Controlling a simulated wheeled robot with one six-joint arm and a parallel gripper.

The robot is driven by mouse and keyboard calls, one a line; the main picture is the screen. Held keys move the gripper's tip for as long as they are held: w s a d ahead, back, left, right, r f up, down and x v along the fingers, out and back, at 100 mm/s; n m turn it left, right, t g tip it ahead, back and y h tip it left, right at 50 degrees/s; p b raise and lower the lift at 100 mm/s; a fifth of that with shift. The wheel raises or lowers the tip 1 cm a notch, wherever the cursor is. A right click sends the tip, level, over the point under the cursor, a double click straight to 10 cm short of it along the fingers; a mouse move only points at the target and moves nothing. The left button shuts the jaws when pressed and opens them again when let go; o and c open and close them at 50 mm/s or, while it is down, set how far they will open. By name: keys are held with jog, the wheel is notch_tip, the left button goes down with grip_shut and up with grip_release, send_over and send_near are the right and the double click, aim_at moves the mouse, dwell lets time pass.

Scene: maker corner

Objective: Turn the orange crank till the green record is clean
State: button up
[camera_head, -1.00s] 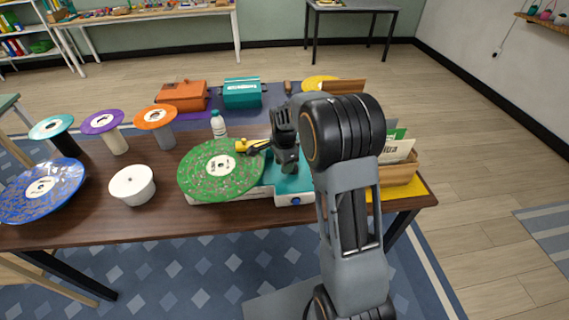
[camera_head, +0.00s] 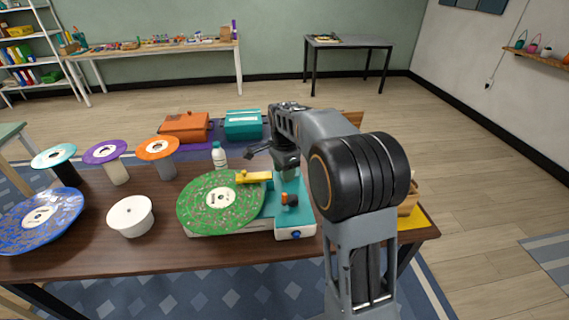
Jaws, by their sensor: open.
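The green record (camera_head: 219,202) lies on the turntable (camera_head: 296,233), a white and teal machine near the table's front. The record is speckled with pale marks around its white label. A yellow bar (camera_head: 254,177) reaches from the machine over the record's right edge. The orange crank (camera_head: 290,199) with a dark knob stands on the teal top, right of the record. My gripper (camera_head: 254,154) is open, above and behind the turntable, pointing left and apart from the crank. My arm hides part of the machine's right side.
A white bottle (camera_head: 219,155) stands just behind the record, near my gripper. A white pot (camera_head: 131,216), a blue record (camera_head: 40,221) and several stands with discs are at left. Orange (camera_head: 185,127) and teal (camera_head: 243,125) boxes are at the back. The brown table (camera_head: 95,255) is bare in front.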

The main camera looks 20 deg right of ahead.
jog(key=shift+r, duration=1.3)
